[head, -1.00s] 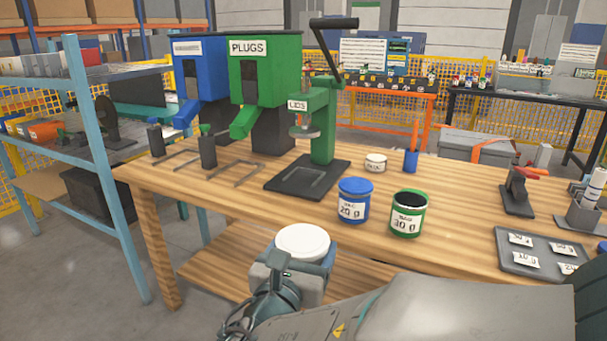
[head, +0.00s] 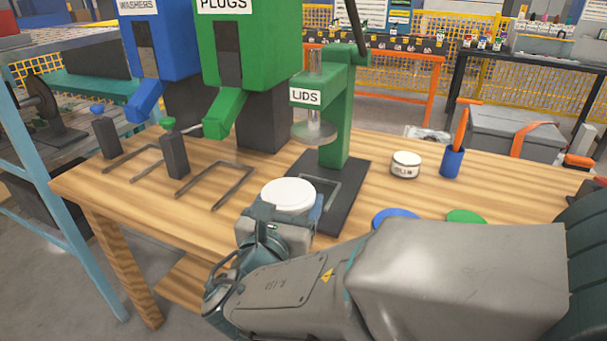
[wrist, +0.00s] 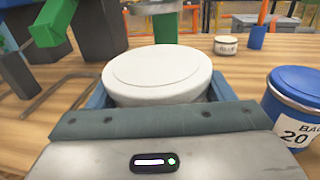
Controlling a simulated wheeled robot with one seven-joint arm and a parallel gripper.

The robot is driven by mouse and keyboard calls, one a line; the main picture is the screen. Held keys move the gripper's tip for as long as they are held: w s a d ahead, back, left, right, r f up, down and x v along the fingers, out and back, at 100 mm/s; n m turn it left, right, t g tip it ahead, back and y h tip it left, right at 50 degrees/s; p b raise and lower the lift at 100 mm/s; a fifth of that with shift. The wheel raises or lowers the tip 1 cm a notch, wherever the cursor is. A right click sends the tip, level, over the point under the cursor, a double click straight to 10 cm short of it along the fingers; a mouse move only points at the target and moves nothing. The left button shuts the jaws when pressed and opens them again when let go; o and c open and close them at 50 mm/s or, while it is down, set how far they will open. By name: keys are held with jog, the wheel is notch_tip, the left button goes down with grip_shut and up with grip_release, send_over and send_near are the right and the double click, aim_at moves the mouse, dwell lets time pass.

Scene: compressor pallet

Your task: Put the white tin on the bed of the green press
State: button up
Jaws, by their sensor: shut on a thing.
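The white tin (head: 288,194) is held in my gripper (head: 282,212), which is shut on it. In the wrist view the tin (wrist: 158,75) sits upright between the two blue-grey fingers. The green press (head: 336,125), labelled LIDS, stands on the bench just behind the tin. Its dark bed (head: 347,203) lies flat on the bench, with a grey outline on it. In the head view the tin and gripper cover the bed's near left part. The tin appears above the bench, at the near side of the bed. The press's round head hangs above the bed, with a clear gap below.
A blue tin (wrist: 300,105) stands close to the right of my gripper, and a green lid (head: 466,217) shows beyond my arm. A small labelled tin (head: 405,165) and a blue cup (head: 452,162) stand right of the press. Plugs (head: 223,75) and washers (head: 158,55) dispensers stand left.

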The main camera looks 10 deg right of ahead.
jog(key=shift+f+b+x, duration=0.55)
jog(key=shift+b+x, duration=0.15)
jog(key=shift+x, duration=2.45)
jog(key=shift+f+b+x, duration=0.55)
jog(key=shift+b+x, duration=0.1)
jog(key=shift+x, duration=2.5)
jog(key=shift+f+b+x, duration=0.6)
jog(key=shift+b+x, duration=0.1)
jog(key=shift+x, duration=2.45)
jog(key=shift+a, duration=0.1)
jog(key=shift+f, duration=0.2)
jog(key=o, duration=1.7)
jog(key=shift+r, duration=0.15)
jog(key=shift+s+a+r, duration=0.1)
jog(key=shift+s, duration=0.05)
jog(key=p+v, duration=0.2)
jog(key=v, duration=0.9)
jog(key=shift+s+a, duration=0.15)
jog(key=shift+s, duration=0.15)
